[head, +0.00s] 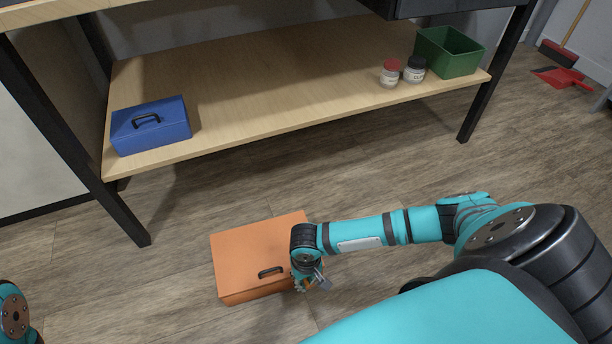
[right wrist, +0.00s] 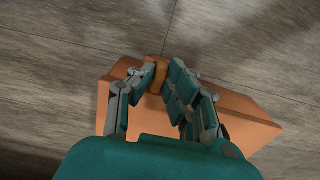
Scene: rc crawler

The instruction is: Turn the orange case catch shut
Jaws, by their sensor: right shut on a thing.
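The orange case (head: 250,250) lies closed on the floor, its dark handle (head: 271,272) on the lid. It also shows in the right wrist view (right wrist: 240,115), below my gripper. My right gripper (head: 307,285) is at the case's right front corner in the head view. In the right wrist view its fingers (right wrist: 158,80) are shut on a small orange-brown catch (right wrist: 156,76) at the case's edge. The fingers hide part of the catch, and I cannot tell its exact angle. Of my left arm only a part shows at the lower left of the head view; its gripper is out of view.
A wooden shelf (head: 240,85) stands behind, with a blue case (head: 150,125), two jars (head: 390,73) and a green bin (head: 449,52). Black table legs (head: 75,140) rise at the left. A red dustpan (head: 563,77) lies far right. The floor left of the orange case is clear.

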